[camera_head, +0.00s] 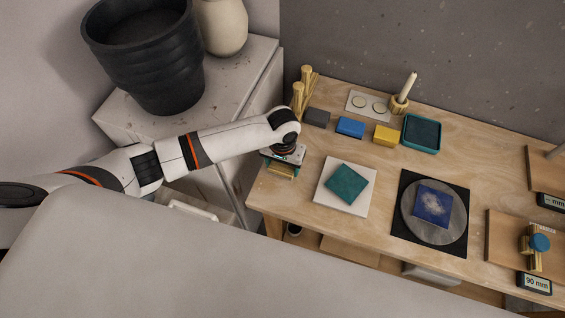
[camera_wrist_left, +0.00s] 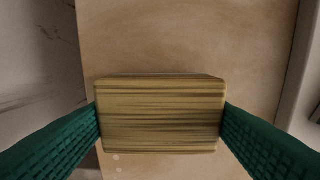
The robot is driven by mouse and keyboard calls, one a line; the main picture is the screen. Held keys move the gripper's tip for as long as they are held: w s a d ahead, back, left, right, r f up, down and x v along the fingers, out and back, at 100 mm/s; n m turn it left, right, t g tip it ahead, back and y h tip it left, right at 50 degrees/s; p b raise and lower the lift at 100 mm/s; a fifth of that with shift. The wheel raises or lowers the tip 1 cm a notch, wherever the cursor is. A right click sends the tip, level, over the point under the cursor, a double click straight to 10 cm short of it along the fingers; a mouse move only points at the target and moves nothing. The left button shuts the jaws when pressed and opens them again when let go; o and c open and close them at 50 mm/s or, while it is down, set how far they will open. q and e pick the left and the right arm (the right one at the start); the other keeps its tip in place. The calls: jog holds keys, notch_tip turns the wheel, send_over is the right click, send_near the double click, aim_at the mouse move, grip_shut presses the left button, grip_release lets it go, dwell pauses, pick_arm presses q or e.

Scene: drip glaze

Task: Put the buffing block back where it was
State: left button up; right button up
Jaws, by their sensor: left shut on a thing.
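My left gripper (camera_head: 283,168) is at the left end of the wooden table and points down. In the left wrist view, its green ribbed fingers (camera_wrist_left: 160,125) are shut on a yellow-brown block with dark streaks (camera_wrist_left: 160,115), which I take to be the buffing block. One finger is on each short side. In the head view only a sliver of this block shows below the gripper. I cannot tell whether it touches the table. My right gripper is not in view.
The table (camera_head: 300,205) has a grey block (camera_head: 316,118), blue block (camera_head: 350,127) and yellow block (camera_head: 386,135) at the back. A teal tray (camera_head: 421,134) stands beside them. A white tile (camera_head: 327,194) bears a teal square (camera_head: 346,184). A cabinet (camera_head: 235,90) is at left.

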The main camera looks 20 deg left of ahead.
aim_at(283, 166)
pick_arm(q)
jog(key=o, duration=0.8)
jog(key=shift+f, duration=0.1)
jog(key=shift+o, duration=0.4)
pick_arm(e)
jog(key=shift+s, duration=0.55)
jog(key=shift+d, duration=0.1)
pick_arm(q)
notch_tip(283, 166, up, 12)
jog(key=b, duration=0.1)
jog(key=shift+r, duration=0.2)
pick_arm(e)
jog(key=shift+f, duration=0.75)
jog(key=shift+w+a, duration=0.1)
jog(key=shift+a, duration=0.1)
